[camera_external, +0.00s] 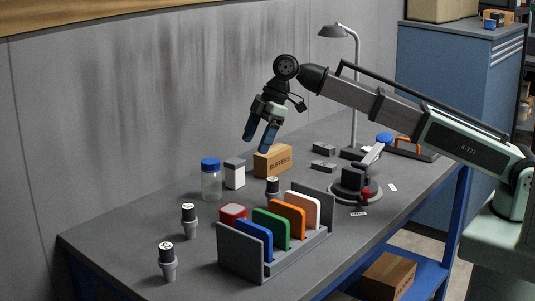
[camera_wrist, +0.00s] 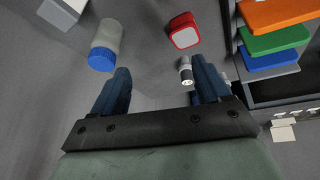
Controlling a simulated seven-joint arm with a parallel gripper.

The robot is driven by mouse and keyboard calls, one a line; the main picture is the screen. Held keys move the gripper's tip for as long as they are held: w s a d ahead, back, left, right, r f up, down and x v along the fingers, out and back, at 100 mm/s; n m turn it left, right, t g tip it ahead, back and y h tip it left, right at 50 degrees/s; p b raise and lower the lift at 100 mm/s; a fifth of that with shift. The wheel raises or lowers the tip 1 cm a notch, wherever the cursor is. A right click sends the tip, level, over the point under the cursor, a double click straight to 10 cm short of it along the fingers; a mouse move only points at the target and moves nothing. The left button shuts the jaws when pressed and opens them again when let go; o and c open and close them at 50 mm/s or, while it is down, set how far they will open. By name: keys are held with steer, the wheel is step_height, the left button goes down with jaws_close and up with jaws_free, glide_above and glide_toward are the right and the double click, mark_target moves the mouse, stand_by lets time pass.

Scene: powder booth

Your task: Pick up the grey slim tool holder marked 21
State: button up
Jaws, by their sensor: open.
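Three grey tool holders with black tops bearing white marks stand upright on the bench in the external view. One is at the front left (camera_external: 168,264), one is behind it (camera_external: 189,222), and one is partly hidden behind the rack (camera_external: 273,188). I cannot read their numbers, so I cannot tell which is 21. My gripper (camera_external: 257,145) is open and empty, high above the bench, with its blue fingers pointing down. The wrist view shows one tool holder (camera_wrist: 186,71) beside the right finger, below a red box; its mark is too small to read.
A rack (camera_external: 241,252) with blue, green, orange and white plates stands near the holders. A red box (camera_external: 233,212), blue-capped jar (camera_external: 211,181), white-bodied container (camera_external: 234,174) and cardboard box (camera_external: 272,160) stand nearby. A lamp (camera_external: 356,90) rises behind.

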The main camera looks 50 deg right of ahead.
mark_target(274, 179)
steer(key=s+d+f+m, duration=0.2)
steer(key=s+d+m, duration=0.1)
steer(key=s+d, duration=0.3)
steer(key=shift+w+a+f+m+t+h, duration=0.2)
steer(key=shift+w+a+f+m, duration=0.35)
steer(key=shift+f, duration=1.65)
steer(key=shift+w+a+f+m+t+h, duration=0.15)
steer(key=shift+w+a+f+m, duration=0.5)
steer(key=shift+f, duration=1.6)
steer(key=shift+w+a+f+m+t+h, duration=0.2)
steer(key=shift+w+a+f, duration=0.45)
steer(key=shift+f, duration=1.55)
steer(key=shift+w+d, duration=0.15)
steer(key=shift+d, duration=0.05)
jaws_close()
steer(key=shift+r, duration=0.1)
